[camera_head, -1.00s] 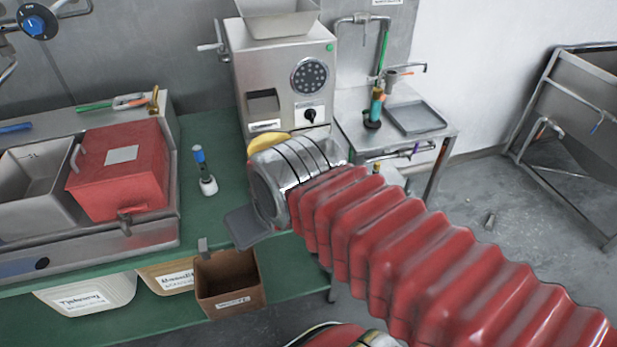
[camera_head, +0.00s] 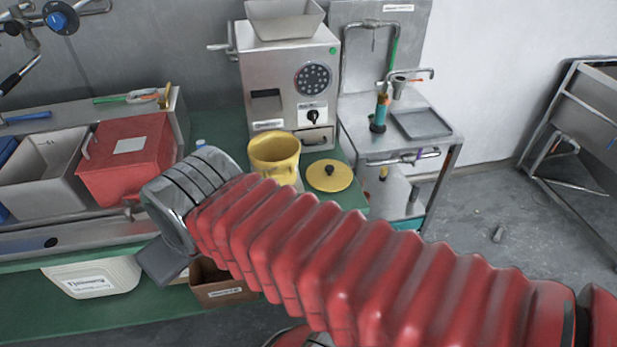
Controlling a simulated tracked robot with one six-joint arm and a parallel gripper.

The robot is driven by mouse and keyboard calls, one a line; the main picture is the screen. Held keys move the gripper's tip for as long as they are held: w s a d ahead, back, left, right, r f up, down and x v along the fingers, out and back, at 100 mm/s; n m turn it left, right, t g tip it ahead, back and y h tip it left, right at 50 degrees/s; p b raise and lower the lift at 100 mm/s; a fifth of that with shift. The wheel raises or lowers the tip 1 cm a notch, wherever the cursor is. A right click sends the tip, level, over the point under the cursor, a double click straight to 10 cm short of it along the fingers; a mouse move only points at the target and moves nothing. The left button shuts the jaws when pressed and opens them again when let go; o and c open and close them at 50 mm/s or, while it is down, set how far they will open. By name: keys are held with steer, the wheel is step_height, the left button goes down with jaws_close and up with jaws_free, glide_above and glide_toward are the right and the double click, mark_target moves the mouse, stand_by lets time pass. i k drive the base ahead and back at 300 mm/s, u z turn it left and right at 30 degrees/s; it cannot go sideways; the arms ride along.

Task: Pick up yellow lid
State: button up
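The yellow lid (camera_head: 322,183) is a flat disc with a dark knob on top. It lies on the green bench, just right of the open yellow pot (camera_head: 274,150), in front of the grinder. My gripper (camera_head: 164,262) is at the left end of my red bellows arm, below the metal wrist, well left of the lid and apart from it. Only a grey plate-like part of it shows clearly. The wrist hides the rest, so I cannot tell whether it is open. The arm passes in front of the pot's lower part.
The steel grinder (camera_head: 290,85) stands behind the pot and lid. A red box (camera_head: 125,180) and a grey bin (camera_head: 45,170) are at left. A brown box (camera_head: 222,290) sits below my wrist. A steel side table (camera_head: 450,150) with a tray is at right.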

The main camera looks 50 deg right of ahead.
mark_target(329, 175)
steer(key=u, duration=1.75)
steer(key=k, duration=1.45)
steer(key=z, duration=1)
